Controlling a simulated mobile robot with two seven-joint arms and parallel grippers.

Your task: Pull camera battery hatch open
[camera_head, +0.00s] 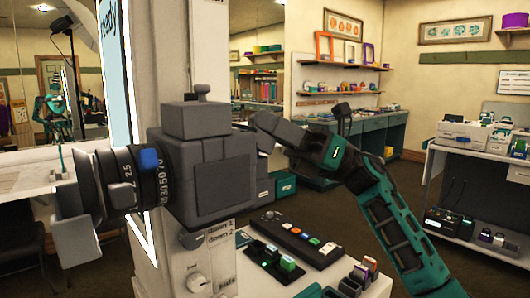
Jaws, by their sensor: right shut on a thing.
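The camera (190,150) is a grey boxy body with a raised block on top and a black ringed lens (125,178) pointing left. A square panel (222,185) shows on its near side. My right gripper (265,130) reaches in from the right and is shut at the camera's rear right edge, on the battery hatch. The gripped part is mostly hidden behind the fingers and the body, so how far the hatch stands open cannot be told. My left gripper is not in view.
The camera stands on a white pedestal with knobs (195,280). A black button panel (295,240) and small coloured switches lie on the white surface to the right. A shelf unit (480,170) with boxes stands at far right. Open floor lies between. A mirror is at left.

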